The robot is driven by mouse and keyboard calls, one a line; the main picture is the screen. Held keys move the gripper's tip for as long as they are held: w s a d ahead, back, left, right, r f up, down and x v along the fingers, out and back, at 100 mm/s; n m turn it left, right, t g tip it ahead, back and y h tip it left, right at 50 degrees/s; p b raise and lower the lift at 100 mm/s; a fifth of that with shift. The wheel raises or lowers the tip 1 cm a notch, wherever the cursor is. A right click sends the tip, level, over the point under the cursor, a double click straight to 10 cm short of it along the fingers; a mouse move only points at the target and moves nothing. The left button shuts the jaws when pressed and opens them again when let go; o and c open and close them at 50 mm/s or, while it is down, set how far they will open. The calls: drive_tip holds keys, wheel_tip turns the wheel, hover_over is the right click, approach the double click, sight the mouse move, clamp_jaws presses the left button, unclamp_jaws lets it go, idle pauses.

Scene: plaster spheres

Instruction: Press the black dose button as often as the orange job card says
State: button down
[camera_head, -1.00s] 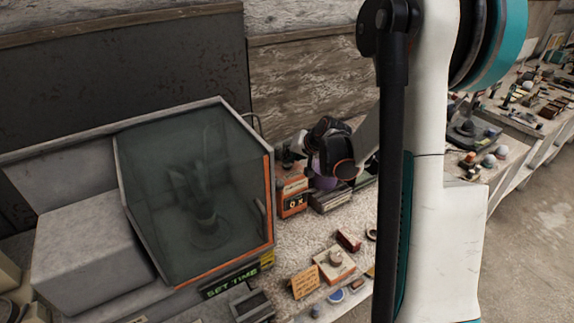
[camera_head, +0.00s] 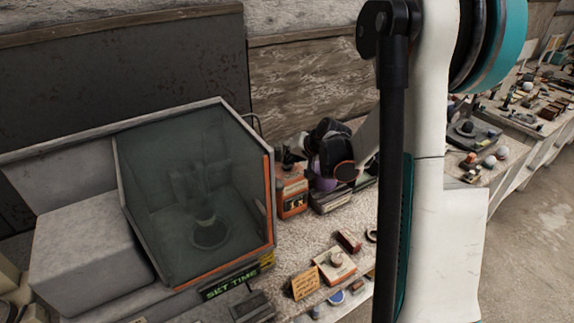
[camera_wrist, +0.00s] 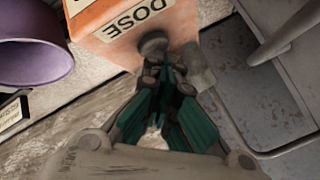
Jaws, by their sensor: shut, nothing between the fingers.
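The orange dose box (camera_head: 292,193) stands on the bench right of the glass-fronted cabinet. In the wrist view its orange body (camera_wrist: 135,25) carries the label "DOSE", and the dark round button (camera_wrist: 153,44) projects beside it. My gripper (camera_wrist: 168,72) is shut and empty, its fingertips at the button; I cannot tell whether they press it. In the head view my gripper (camera_head: 300,148) is above the box and partly hides its top. The orange job card (camera_head: 305,284) stands at the bench front, its writing too small to read.
The glass-fronted cabinet (camera_head: 195,190) with an orange edge is close on the left. A purple cup (camera_wrist: 28,45) is beside the dose box. Small boxes (camera_head: 336,266) and discs crowd the front. A "SET TIME" display (camera_head: 230,284) is below the cabinet.

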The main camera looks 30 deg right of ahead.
drive_tip(key=shift+r+p, duration=0.45)
drive_tip(key=shift+r, duration=0.4)
wheel_tip(320, 180, up, 5)
drive_tip(key=p, duration=0.3)
idle(1.8)
